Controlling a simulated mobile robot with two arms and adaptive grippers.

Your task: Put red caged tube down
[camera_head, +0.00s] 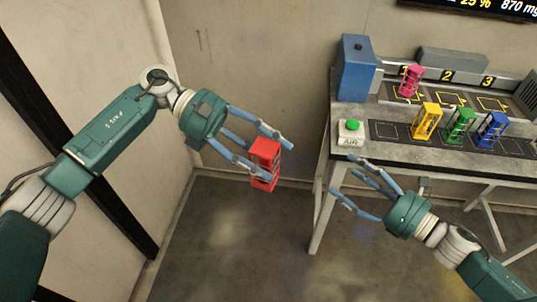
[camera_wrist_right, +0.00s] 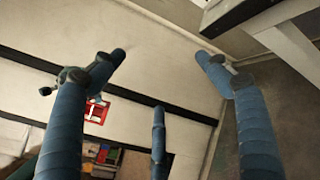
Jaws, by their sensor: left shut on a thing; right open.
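The red caged tube (camera_head: 264,165) is held upright in the air over the floor, left of the bench. My left gripper (camera_head: 262,150) is shut on it, with its blue fingers around the cage. Part of the red cage also shows in the right wrist view (camera_wrist_right: 94,110), partly hidden behind a finger. My right gripper (camera_head: 350,182) is open and empty in front of the bench's left end. Its spread fingers also show in the right wrist view (camera_wrist_right: 165,85).
The bench (camera_head: 362,150) carries a blue box (camera_head: 356,68), a green AIR button (camera_head: 351,126), and yellow (camera_head: 426,121), green (camera_head: 460,125) and blue (camera_head: 491,129) caged tubes on a dark marked strip. A pink caged tube (camera_head: 411,81) stands at numbered spot 1; spots 2 and 3 look empty.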

